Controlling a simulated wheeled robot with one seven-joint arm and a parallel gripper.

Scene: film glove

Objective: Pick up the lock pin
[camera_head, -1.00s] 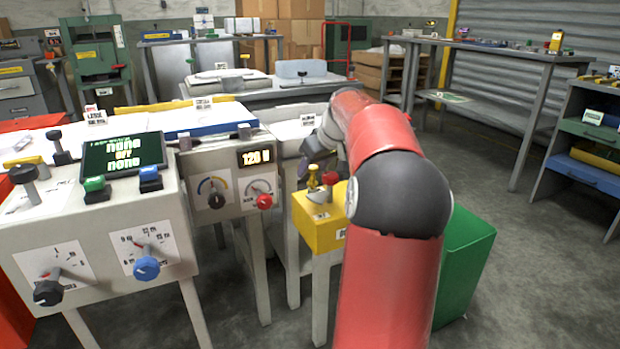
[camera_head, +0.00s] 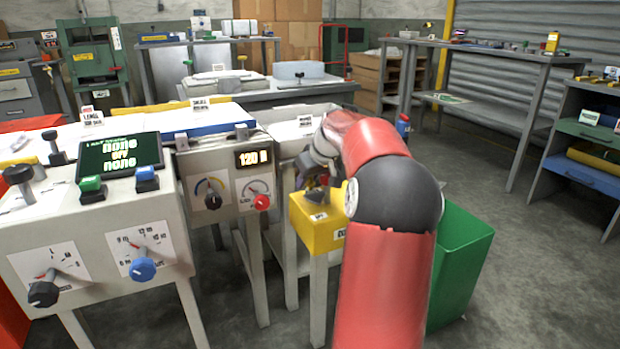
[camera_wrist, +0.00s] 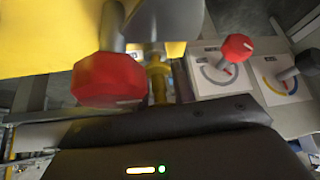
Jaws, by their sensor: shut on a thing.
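The lock pin (camera_wrist: 157,78) appears to be the slim yellow pin with a collar in the wrist view, at the yellow box (camera_head: 316,232). My gripper (camera_head: 315,176) is down at the top of this box in the head view and shut on the pin. The pin is mostly hidden by the gripper in the head view. In the wrist view my gripper's dark body (camera_wrist: 165,140) fills the bottom, with the pin just beyond it. Whether the pin is still seated in the box cannot be told.
A red knob (camera_wrist: 110,80) on a grey shaft stands close beside the pin. A grey panel with a dial and red knob (camera_head: 261,201) is just left of the box. A green bin (camera_head: 462,262) stands right of my arm. Open floor lies further right.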

